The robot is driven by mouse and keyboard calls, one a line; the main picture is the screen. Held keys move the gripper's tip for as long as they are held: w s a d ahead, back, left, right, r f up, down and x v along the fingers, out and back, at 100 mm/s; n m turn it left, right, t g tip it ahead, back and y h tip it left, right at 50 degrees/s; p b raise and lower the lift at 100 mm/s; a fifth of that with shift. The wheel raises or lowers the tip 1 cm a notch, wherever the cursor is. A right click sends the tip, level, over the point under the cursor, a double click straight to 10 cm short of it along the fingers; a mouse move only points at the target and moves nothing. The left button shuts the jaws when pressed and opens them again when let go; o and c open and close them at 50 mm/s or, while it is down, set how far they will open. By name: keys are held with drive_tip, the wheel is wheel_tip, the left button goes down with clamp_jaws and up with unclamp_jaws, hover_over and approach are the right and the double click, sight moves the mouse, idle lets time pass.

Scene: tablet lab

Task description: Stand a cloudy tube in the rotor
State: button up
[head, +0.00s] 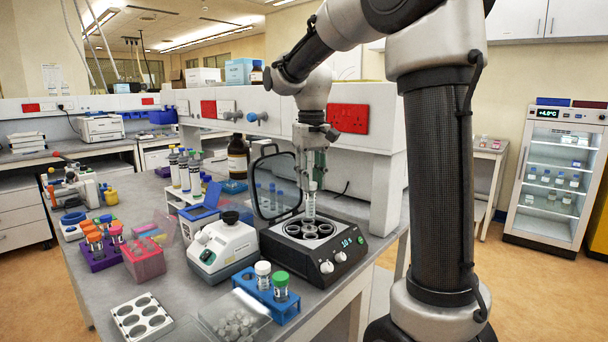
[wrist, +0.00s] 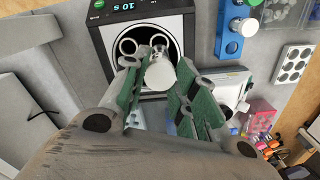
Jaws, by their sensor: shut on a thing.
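My gripper (head: 314,177) is shut on a white-capped tube (head: 311,203) above the centrifuge. In the wrist view, the green fingers (wrist: 158,85) close around the tube, and its white cap (wrist: 160,72) faces the camera. The tube hangs roughly upright, with its lower end at the rotor (head: 310,232); I cannot tell whether it has entered a hole. The rotor has several round holes, two showing as light rings in the wrist view (wrist: 128,46). The black centrifuge (head: 335,254) has its lid (head: 272,186) up. How cloudy the held tube is cannot be told.
A white instrument (head: 221,248) stands left of the centrifuge. Racks of coloured tubes crowd the bench's left. The raised lid stands close behind my gripper.

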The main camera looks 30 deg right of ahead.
sight(311, 216)
drive_tip(key=shift+d, duration=0.1)
drive_tip(key=shift+f, duration=1.8)
drive_tip(key=shift+f, duration=0.15)
drive_tip(key=shift+f, duration=0.35)
drive_tip(key=shift+f, duration=0.35)
drive_tip(key=shift+f, duration=0.35)
drive_tip(key=shift+f, duration=0.5)
